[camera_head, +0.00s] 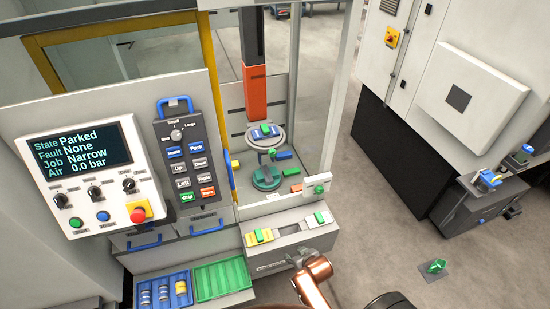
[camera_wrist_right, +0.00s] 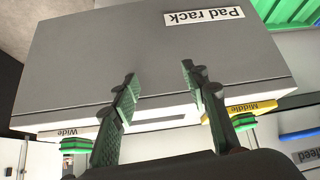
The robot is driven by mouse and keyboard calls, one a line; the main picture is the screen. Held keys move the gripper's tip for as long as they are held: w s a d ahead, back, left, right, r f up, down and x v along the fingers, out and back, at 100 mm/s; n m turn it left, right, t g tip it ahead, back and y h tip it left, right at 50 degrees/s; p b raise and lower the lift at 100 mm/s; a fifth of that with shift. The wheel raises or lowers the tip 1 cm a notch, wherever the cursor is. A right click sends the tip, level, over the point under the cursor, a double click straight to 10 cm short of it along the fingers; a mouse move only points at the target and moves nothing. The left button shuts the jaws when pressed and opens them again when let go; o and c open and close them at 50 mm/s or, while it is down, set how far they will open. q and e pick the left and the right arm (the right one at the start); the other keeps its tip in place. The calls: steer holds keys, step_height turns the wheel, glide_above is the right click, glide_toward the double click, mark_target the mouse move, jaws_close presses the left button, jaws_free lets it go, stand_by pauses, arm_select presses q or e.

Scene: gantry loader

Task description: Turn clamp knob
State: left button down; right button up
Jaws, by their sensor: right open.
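No label marks a clamp knob. A small green knob (camera_head: 319,189) sits on a pale block at the right front corner of the machine opening. A round grey wheel-like part (camera_head: 265,137) stands inside, above a green round base (camera_head: 266,178). My right gripper (camera_head: 297,257) is low in front of the machine, below the green knob and apart from it. In the right wrist view its green-padded fingers (camera_wrist_right: 158,84) are open with nothing between them, over the grey pad rack (camera_wrist_right: 110,50). My left gripper is not in view.
The pad rack carries pads with green grips (camera_head: 320,217). A control panel (camera_head: 84,180) and grey pendant (camera_head: 186,150) stand left. Blue (camera_head: 145,291) and green (camera_head: 223,279) trays sit below. A green piece (camera_head: 434,266) lies on the floor. Clear frame posts border the opening.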

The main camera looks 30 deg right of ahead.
steer(key=r, duration=0.4)
steer(key=shift+w+d, duration=0.2)
steer(key=shift+w, duration=0.1)
steer(key=m+t+h+p, duration=0.2)
steer(key=m+t+h, duration=0.15)
steer(key=t, duration=0.65)
glide_toward(273, 155)
steer(key=shift+m, duration=0.25)
steer(key=p+x, duration=0.1)
steer(key=x, duration=0.6)
steer(key=shift+w+r, duration=0.1)
steer(key=shift+w, duration=0.1)
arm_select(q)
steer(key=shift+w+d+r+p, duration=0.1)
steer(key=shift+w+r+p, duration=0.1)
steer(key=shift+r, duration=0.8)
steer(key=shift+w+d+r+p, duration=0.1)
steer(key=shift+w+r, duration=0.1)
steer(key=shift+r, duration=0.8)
arm_select(e)
steer(key=shift+w+d, duration=0.2)
steer(key=shift+w, duration=0.25)
steer(key=shift+c, duration=0.7)
jaws_close()
steer(key=shift+y, duration=0.25)
